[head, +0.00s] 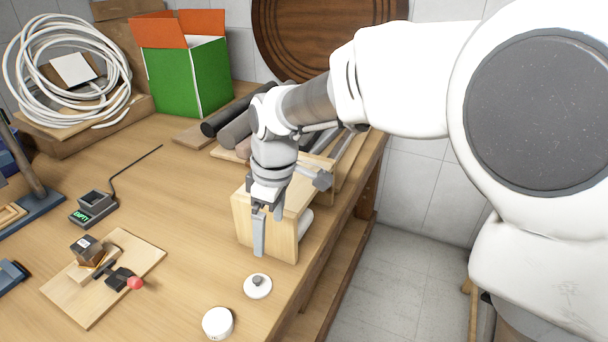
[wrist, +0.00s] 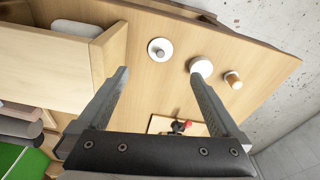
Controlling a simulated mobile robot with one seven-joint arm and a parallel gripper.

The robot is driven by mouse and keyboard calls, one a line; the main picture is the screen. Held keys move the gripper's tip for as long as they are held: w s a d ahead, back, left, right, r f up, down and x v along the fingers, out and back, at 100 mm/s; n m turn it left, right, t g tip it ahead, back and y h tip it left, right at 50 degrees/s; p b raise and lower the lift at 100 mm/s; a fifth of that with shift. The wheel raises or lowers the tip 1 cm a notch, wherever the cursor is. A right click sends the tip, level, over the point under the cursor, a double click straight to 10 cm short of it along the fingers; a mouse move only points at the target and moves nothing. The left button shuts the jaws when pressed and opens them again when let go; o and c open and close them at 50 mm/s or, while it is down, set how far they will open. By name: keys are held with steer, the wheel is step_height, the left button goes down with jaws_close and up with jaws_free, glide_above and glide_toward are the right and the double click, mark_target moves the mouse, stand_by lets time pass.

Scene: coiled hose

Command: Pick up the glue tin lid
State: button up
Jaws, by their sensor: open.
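A flat white disc with a grey knob, which looks like the glue tin lid (head: 250,292), lies on the bench near its front right edge. It also shows in the wrist view (wrist: 151,47), beyond the fingertips and between their lines. A short round white tin (head: 218,323) stands beside it, apart from it; in the wrist view the tin (wrist: 201,66) is right of the lid. My gripper (head: 268,236) is open and empty, pointing down above the bench, behind the lid in the head view. In the wrist view the space between the fingers (wrist: 160,76) holds nothing.
A wooden box (head: 284,240) stands close beside my gripper. A board with a small block and red-knobbed clamp (head: 80,296) lies to the left. A small cork-coloured item (wrist: 235,83) is near the bench edge.

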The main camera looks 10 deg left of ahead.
glide_above(257, 278)
steer(key=d, duration=0.2)
steer(key=shift+n, duration=0.3)
steer(key=f, duration=1.2)
steer(key=shift+s+a+f, duration=0.15)
steer(key=shift+s+a, duration=0.05)
steer(key=shift+s, duration=0.2)
steer(key=shift+w+a+f, duration=0.1)
steer(key=shift+a+f, duration=0.15)
steer(key=shift+f, duration=0.7)
steer(key=shift+w+a+f, duration=0.15)
steer(key=shift+a+f, duration=0.05)
steer(key=shift+f, duration=0.75)
steer(key=shift+w+a+f, duration=0.1)
steer(key=shift+a+f, duration=0.15)
steer(key=shift+f, duration=0.7)
steer(key=c, duration=1.2)
steer(key=shift+r, duration=0.2)
